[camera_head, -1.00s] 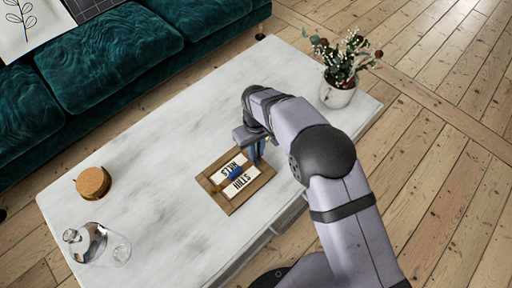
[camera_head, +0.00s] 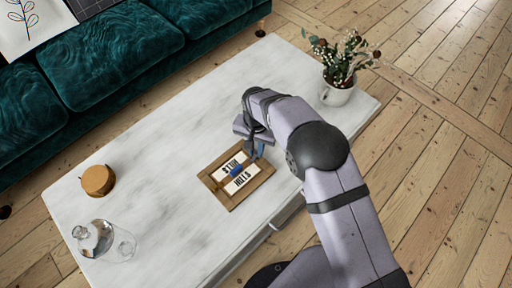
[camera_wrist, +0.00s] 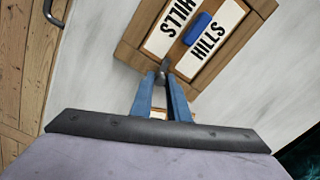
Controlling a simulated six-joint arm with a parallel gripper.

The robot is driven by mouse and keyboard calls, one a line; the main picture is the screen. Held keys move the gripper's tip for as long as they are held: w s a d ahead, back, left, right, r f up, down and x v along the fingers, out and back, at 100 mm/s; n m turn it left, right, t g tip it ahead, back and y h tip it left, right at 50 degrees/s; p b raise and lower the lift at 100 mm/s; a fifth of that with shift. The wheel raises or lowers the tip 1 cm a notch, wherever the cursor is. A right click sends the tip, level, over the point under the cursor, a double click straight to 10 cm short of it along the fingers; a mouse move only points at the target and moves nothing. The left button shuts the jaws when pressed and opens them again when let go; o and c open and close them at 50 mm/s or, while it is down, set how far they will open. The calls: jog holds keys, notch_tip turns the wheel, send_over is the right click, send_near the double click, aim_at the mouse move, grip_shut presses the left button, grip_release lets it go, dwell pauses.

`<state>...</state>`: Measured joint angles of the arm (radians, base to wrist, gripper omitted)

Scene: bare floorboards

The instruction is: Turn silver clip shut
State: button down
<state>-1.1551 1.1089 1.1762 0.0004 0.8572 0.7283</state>
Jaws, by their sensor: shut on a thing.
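A wooden frame (camera_head: 234,204) with white cards printed HILLS and a blue grip (camera_head: 237,170) lies on the marble table. In the wrist view the frame (camera_wrist: 127,50) fills the upper middle, with the blue grip (camera_wrist: 197,28) between the cards. My gripper (camera_head: 257,153) is at the frame's upper right edge in the head view. In the wrist view its blue fingers (camera_wrist: 163,77) are shut on the small silver clip (camera_wrist: 165,68) at the frame's edge. The fingers hide much of the clip, so its exact angle is unclear.
The marble table (camera_head: 150,185) has free room left of the frame. A round cork-coloured stack (camera_head: 98,180) and a glass vessel (camera_head: 100,240) stand at the left. A potted plant (camera_head: 337,92) stands at the far right end. A green sofa (camera_head: 110,55) is behind.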

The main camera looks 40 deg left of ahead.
aim_at(256, 152)
jog(key=shift+m, duration=1)
jog(key=c, duration=1.7)
grip_release()
jog(key=shift+r, duration=0.1)
jog(key=shift+r, duration=3.6)
